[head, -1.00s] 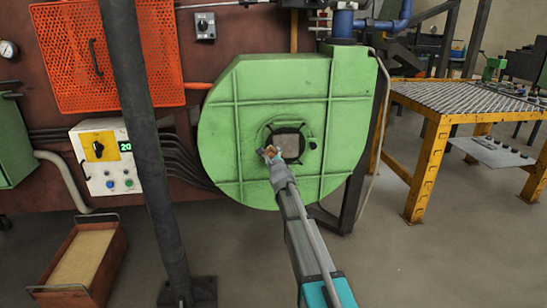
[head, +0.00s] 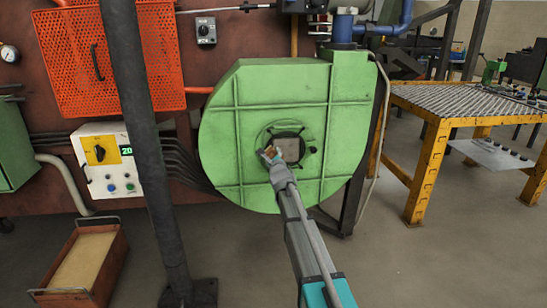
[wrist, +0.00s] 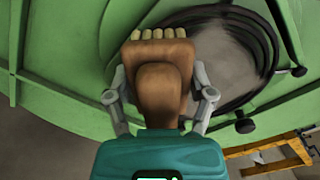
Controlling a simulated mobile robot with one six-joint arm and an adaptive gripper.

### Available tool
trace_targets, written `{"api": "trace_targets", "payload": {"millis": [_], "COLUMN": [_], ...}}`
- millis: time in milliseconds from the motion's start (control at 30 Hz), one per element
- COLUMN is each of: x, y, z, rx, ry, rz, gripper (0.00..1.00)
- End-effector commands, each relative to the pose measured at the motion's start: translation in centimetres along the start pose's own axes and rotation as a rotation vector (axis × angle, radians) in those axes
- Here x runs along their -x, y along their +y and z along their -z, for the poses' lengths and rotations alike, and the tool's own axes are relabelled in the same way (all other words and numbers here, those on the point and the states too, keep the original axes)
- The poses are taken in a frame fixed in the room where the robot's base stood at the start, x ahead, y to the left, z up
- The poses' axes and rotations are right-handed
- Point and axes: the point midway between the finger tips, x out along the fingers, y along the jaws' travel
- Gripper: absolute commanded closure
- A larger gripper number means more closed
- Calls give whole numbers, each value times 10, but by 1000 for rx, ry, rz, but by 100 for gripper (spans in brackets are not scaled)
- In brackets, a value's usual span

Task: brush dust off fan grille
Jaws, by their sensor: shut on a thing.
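In the wrist view my gripper (wrist: 161,98) is shut on a wooden-handled brush (wrist: 160,85), with a finger on each side of the handle. The brush's pale bristles (wrist: 158,33) point toward the housing. The grille's dark curved bars (wrist: 245,50) show right of the brush, partly hidden by it. I cannot tell whether the bristles touch the grille.
A dark post (head: 150,150) stands left of my arm. A control box (head: 107,160) hangs on the wall behind it. A box with a sandy filling (head: 100,225) lies on the floor at the left. A yellow-framed table (head: 430,160) stands at the right. Dark knobs surround the grille.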

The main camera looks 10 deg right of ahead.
Motion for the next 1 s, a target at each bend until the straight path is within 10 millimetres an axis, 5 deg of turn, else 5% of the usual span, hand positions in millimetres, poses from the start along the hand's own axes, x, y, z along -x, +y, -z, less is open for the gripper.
{"api": "trace_targets", "payload": {"millis": [1000], "x": [-3], "y": [-16], "z": [-16], "rx": [1], "ry": [-1], "rz": [0], "gripper": [68]}}
